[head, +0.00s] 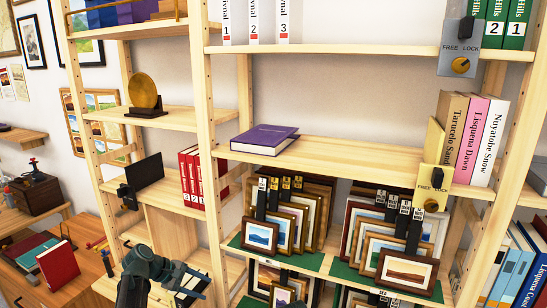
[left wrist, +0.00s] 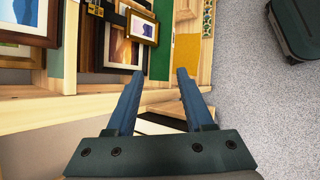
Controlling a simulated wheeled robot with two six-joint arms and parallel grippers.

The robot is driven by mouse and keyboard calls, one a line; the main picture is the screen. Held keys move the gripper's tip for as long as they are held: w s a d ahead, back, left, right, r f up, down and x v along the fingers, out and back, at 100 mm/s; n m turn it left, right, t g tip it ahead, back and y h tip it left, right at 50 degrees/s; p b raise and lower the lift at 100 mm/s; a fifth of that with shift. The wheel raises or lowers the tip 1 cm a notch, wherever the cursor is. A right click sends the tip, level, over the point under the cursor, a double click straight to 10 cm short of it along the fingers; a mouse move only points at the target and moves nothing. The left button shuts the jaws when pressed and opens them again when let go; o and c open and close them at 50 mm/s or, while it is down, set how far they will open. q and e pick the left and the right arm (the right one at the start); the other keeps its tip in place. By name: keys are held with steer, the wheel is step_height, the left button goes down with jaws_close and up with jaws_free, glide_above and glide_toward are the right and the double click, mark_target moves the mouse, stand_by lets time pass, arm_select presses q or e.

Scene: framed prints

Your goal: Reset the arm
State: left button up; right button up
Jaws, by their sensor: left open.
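My left gripper (head: 192,284) comes in at the bottom left of the head view, in front of the lower shelves. In the left wrist view its two blue-grey fingers (left wrist: 160,75) are spread apart with nothing between them. I cannot tell that either finger touches anything.
A wooden shelf (head: 330,155) carries a purple book (head: 265,139). Framed prints (head: 262,236) stand in green-lined bays below. FREE/LOCK plates (head: 434,178) are on the right. A dark case (left wrist: 295,28) stands on the grey floor (left wrist: 235,75).

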arm_select(q)
steer(key=s+d+f+m+g+y, duration=0.2)
steer(key=s+d+f+m+y, duration=0.2)
steer(key=s+d+m, duration=0.4)
steer(key=s+d+f+m+g+y+b, duration=0.1)
steer(key=s+d+f+m+y, duration=0.3)
steer(key=s+d+m, duration=0.5)
steer(key=s+g+y, duration=0.1)
steer(key=s, duration=0.5)
steer(key=shift+s+b, duration=0.3)
steer(key=shift+s, duration=0.1)
